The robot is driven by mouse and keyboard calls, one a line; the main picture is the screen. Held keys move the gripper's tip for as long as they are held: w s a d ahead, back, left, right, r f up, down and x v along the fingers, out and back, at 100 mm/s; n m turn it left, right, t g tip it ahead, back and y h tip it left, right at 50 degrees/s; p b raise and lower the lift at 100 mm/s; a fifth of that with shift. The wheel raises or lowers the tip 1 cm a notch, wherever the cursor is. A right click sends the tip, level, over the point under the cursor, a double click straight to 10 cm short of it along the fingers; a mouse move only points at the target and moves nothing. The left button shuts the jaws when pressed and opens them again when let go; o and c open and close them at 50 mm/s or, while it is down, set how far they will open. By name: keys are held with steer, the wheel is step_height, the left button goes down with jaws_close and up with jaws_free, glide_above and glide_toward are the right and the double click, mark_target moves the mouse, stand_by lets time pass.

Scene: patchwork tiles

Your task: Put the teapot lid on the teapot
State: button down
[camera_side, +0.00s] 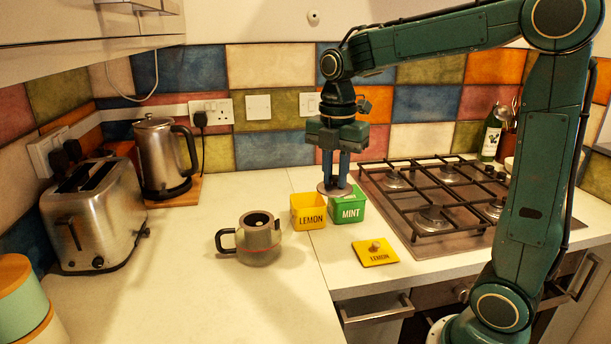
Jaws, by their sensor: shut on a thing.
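The teapot (259,246) is a squat grey-brown pot with a dark handle on its left. It stands upright on the white counter, its round top opening uncovered. My gripper (335,181) points down above the yellow and green tins, right of and behind the teapot. It is shut on a flat round grey-brown disc, the teapot lid (326,190), which looks about level. The fingers hide the lid's knob. The lid overlaps the tops of the tins in the picture; I cannot tell whether it touches them.
A yellow LEMON tin (309,214) and a green MINT tin (348,211) stand side by side. A yellow LEMON tin lid (376,252) lies in front. The hob (432,222) is right; a kettle (162,158) and toaster (100,217) are left. The counter around the teapot is clear.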

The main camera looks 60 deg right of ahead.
steer(key=shift+w, duration=0.15)
steer(key=shift+w+r, duration=0.35)
steer(key=shift+w, duration=0.1)
steer(key=w+a+r+n, duration=0.3)
steer(key=w+r+n, duration=0.1)
steer(key=w, duration=0.3)
steer(key=w+a+r+n, duration=0.2)
steer(key=w+r+n, duration=0.2)
steer(key=w, duration=0.4)
steer(key=shift+w+a+r, duration=0.15)
steer(key=shift+a+r, duration=0.25)
steer(key=shift+r, duration=0.4)
steer(key=shift+f, duration=0.15)
steer(key=shift+f, duration=9.9)
steer(key=shift+f, duration=0.1)
steer(key=c, duration=1.3)
jaws_free()
